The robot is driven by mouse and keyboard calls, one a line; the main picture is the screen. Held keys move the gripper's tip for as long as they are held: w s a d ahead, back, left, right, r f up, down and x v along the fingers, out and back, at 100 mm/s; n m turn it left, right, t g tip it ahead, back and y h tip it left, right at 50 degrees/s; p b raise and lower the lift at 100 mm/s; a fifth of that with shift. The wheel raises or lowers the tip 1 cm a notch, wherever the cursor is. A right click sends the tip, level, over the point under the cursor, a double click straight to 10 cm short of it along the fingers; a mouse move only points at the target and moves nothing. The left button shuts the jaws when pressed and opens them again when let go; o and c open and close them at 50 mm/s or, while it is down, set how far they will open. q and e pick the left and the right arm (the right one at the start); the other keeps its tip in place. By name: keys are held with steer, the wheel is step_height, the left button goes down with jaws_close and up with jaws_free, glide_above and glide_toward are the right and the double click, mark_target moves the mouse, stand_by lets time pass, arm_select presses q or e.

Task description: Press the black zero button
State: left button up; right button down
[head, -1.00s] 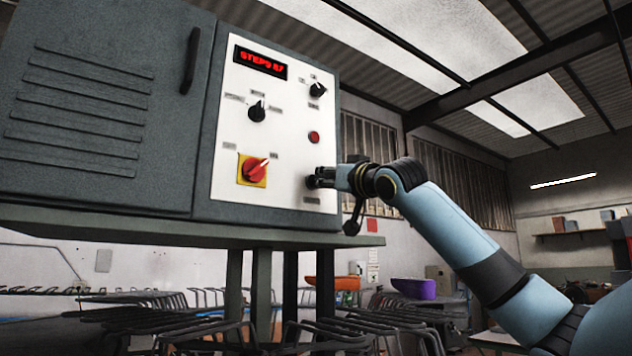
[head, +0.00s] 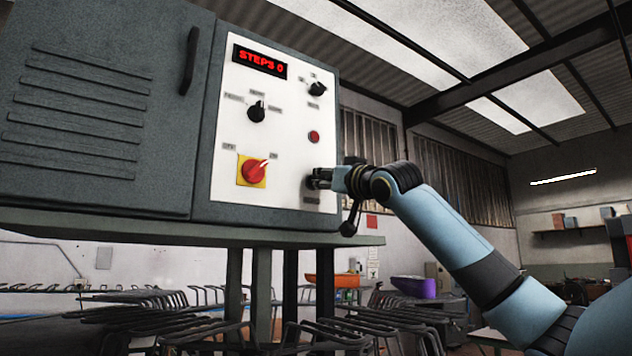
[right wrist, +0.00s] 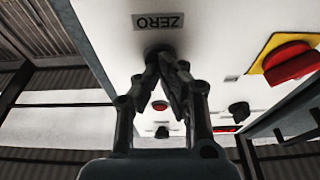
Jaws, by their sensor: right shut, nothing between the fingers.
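The black zero button (head: 309,182) is at the lower right of the white control panel (head: 228,135), largely hidden by my right gripper (head: 320,179). In the right wrist view the button (right wrist: 152,49) sits beside the ZERO label (right wrist: 159,22), which appears upside down. My right gripper (right wrist: 163,56) is shut and empty, with its fingertips at the button. I cannot tell whether they still touch it. The red display (head: 260,61) reads STEPS 0. My left gripper is not in view.
A red rotary switch on a yellow plate (head: 252,171) is left of the button. A small red button (head: 314,137) is above it. Two black knobs (head: 257,111) (head: 317,88) are higher up. The grey cabinet (head: 95,100) stands on a table; the space right of the panel is mostly open.

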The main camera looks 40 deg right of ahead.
steer(key=shift+b+v, duration=1.05)
steer(key=shift+b, duration=0.1)
steer(key=s+b, duration=0.1)
steer(key=s, duration=0.1)
steer(key=s+b, duration=0.1)
steer(key=b, duration=0.1)
steer(key=s+b, duration=0.1)
steer(key=s, duration=0.1)
steer(key=shift+s+a+r+b, duration=0.25)
steer(key=shift+s+a+b, duration=0.05)
steer(key=shift+s+b, duration=0.1)
steer(key=shift+f, duration=0.15)
